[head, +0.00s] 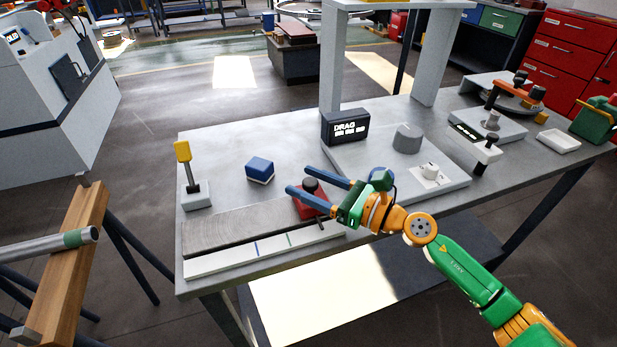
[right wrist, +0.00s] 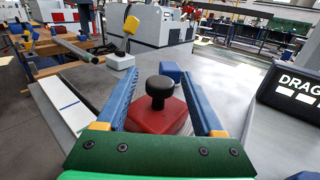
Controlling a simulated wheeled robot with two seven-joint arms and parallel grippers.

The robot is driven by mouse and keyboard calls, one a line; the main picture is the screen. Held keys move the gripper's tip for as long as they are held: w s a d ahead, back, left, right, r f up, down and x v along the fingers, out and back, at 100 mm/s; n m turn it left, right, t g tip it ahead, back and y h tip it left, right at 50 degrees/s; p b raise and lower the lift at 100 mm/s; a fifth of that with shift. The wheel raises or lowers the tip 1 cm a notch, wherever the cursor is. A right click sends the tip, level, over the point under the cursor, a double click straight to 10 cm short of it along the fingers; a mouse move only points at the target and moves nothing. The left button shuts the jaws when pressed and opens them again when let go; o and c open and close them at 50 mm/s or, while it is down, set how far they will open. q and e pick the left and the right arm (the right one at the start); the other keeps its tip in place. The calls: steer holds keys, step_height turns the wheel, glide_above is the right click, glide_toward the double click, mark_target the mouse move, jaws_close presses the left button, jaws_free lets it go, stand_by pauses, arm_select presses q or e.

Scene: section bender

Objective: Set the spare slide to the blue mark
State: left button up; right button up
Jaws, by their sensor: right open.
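The spare slide, a red block (head: 309,206) with a black knob, sits near the right end of a grey rail (head: 235,227). A white scale strip (head: 215,264) runs along the rail's front. It carries a blue mark (head: 257,248) and, to its right, a green mark (head: 289,239). The slide stands right of both marks. My right gripper (head: 298,179) is open, its blue fingers reaching over the slide. In the right wrist view the slide (right wrist: 158,112) and its knob show between the open fingers (right wrist: 160,88); I see no contact. My left gripper is not in view.
A yellow-topped lever (head: 183,152) stands at the rail's left end. A blue block (head: 260,168) lies behind the rail. A black display reading DRAG (head: 345,127) and a grey cylinder (head: 407,138) stand farther right. The tabletop (head: 220,150) behind the rail is mostly clear.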

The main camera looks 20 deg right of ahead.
steer(key=shift+s+d, duration=0.1)
steer(key=shift+s, duration=0.05)
jaws_close()
steer(key=shift+r, duration=0.15)
stand_by(1.1)
